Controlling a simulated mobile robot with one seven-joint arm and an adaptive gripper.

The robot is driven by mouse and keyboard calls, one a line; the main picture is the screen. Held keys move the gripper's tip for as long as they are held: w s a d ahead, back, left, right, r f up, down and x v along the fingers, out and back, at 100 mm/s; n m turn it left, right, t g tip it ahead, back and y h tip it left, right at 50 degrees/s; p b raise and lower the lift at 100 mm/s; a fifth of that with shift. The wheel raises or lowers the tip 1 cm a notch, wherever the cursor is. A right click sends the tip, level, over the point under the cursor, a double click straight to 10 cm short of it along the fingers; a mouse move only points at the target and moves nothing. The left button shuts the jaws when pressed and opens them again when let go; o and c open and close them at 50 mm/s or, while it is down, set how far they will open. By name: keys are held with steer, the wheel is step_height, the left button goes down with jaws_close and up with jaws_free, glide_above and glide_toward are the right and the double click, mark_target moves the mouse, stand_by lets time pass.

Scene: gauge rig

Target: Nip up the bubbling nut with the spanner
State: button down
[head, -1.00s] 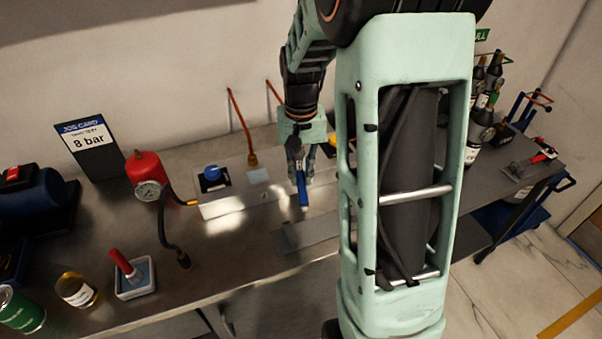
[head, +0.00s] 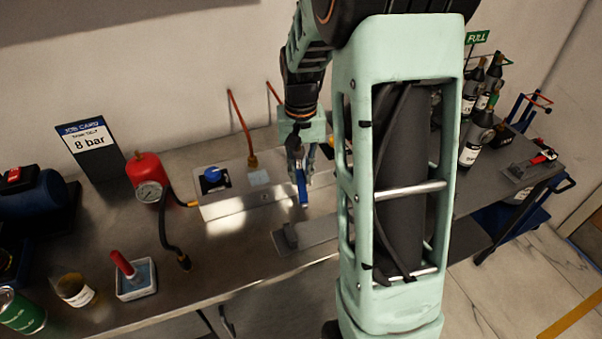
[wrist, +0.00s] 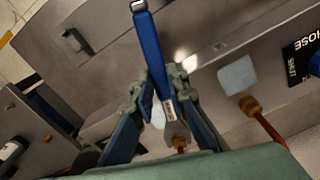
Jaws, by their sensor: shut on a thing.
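My gripper (head: 302,165) is shut on the blue-handled spanner (head: 303,188), over the long metal block (head: 235,205) on the bench. In the wrist view the spanner (wrist: 153,52) lies between my gripper's fingers (wrist: 158,100), its handle pointing away and its steel head near my palm. A brass nut (wrist: 180,143) shows at the spanner's head; I cannot tell if the jaws are around it. A second brass nut (wrist: 250,106) with a red pipe stands apart to the right, also in the head view (head: 252,161). I cannot make out bubbles on either.
A red cylinder with a gauge (head: 149,192) and black hose stands left of the block. A red-handled brush in a white pot (head: 134,280) and an amber jar (head: 76,290) are at front left. A flat metal plate (head: 315,233) lies in front. Bottles (head: 473,150) stand right.

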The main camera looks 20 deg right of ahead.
steer(key=shift+w+d, duration=0.2)
steer(key=shift+w, duration=0.35)
steer(key=c, duration=2.5)
jaws_free()
jaws_close()
steer(key=shift+a, duration=0.1)
steer(key=shift+w+a+m+p, duration=0.2)
steer(key=shift+w+a+m, duration=0.05)
steer(key=shift+a+m, duration=0.3)
steer(key=shift+w+a+m+p, duration=0.15)
steer(key=shift+w+a+m, duration=0.1)
steer(key=shift+a+m, duration=0.3)
steer(key=shift+s+d+n, duration=0.2)
steer(key=shift+d+n, duration=0.2)
steer(key=shift+d, duration=0.05)
steer(key=shift+s+d+n, duration=0.2)
steer(key=shift+d+n, duration=0.2)
steer(key=shift+d, duration=0.05)
